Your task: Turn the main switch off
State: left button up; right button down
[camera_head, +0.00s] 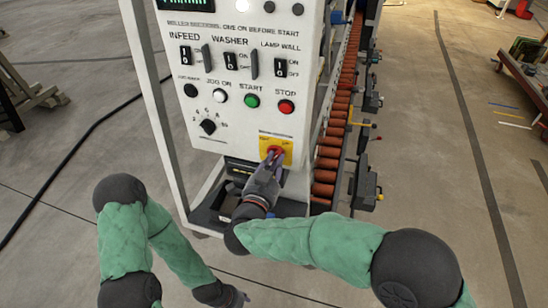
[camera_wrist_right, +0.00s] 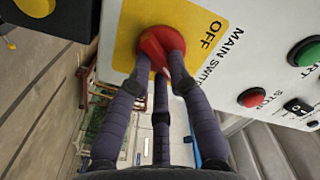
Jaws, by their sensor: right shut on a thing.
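The main switch is a red rotary knob (camera_head: 273,150) on a yellow plate (camera_head: 287,144), low on the right of the white control panel. In the right wrist view the red knob (camera_wrist_right: 152,40) sits beside the "OFF" label and the "MAIN SWITCH" lettering. My right gripper (camera_head: 272,159) is at the knob, its dark fingers shut around the red handle. In the wrist view the gripper (camera_wrist_right: 153,72) has fingers on both sides of the handle. The fingers partly hide the knob, so its exact angle is hard to tell. My left gripper (camera_head: 236,297) hangs low at the bottom, away from the panel.
Above the switch, the panel (camera_head: 225,30) carries black rocker switches, a green start button (camera_head: 251,101), a red stop button (camera_head: 286,106) and a selector dial (camera_head: 208,126). A roller conveyor (camera_head: 330,160) runs right of the panel. A black cable lies on the floor at left.

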jog(key=n+p, duration=0.6)
jog(key=p, duration=0.1)
jog(key=n+p, duration=0.3)
jog(key=shift+a+r, duration=0.15)
jog(key=shift+r, duration=0.2)
jog(key=shift+w+a+f+n+p, duration=0.1)
jog(key=shift+n+p, duration=1.4)
jog(key=shift+n, duration=0.3)
jog(key=shift+a+n+p, duration=0.1)
jog(key=shift+n+p, duration=1.4)
jog(key=shift+n, duration=0.3)
jog(key=c, duration=1.1)
grip_release()
jog(key=shift+c, duration=0.2)
jog(key=v, duration=1.2)
